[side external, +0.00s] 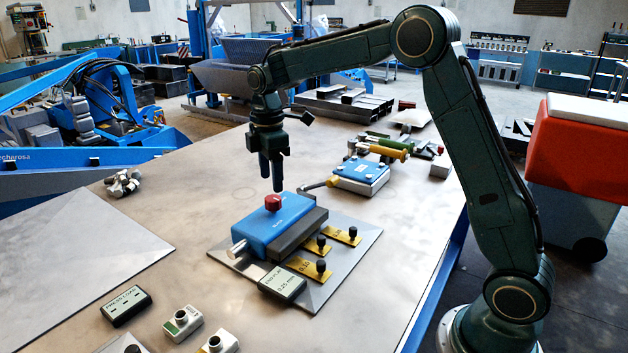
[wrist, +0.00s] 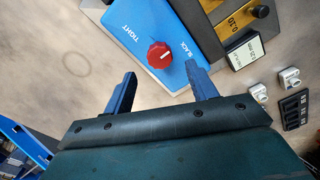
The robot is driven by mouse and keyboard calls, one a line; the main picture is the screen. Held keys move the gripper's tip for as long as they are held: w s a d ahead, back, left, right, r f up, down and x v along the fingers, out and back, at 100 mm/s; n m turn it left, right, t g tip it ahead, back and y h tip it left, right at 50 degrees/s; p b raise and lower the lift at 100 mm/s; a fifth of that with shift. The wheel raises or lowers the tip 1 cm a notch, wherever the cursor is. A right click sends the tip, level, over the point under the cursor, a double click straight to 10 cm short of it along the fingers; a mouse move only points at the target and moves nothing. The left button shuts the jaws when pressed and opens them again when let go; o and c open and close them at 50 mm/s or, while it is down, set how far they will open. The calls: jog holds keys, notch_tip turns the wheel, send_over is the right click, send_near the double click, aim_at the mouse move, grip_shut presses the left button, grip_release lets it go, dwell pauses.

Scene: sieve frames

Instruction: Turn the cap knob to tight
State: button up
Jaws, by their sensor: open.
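The red cap knob (side external: 272,202) sits on top of a blue block (side external: 262,228). In the wrist view the knob (wrist: 160,55) lies between the printed words TIGHT, on its left, and SLACK, on its right. My gripper (side external: 271,187) is open, pointing down just above the knob. In the wrist view the fingers of my gripper (wrist: 158,76) stand apart, one to either side of the knob's near side, with nothing between them. A small display (side external: 282,284) beside the block reads END PLAY 0.25 mm.
The block stands on a grey plate (side external: 345,262) with several gold tags (side external: 310,268) with black knobs. A PRESS LOAD display (side external: 125,306) and a button box (side external: 182,323) are at the front. A smaller blue block (side external: 361,176) and tools lie behind. The table's left is mostly clear.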

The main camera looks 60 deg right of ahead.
aim_at(273, 198)
jog(key=shift+f, duration=2.55)
jog(key=c, duration=1)
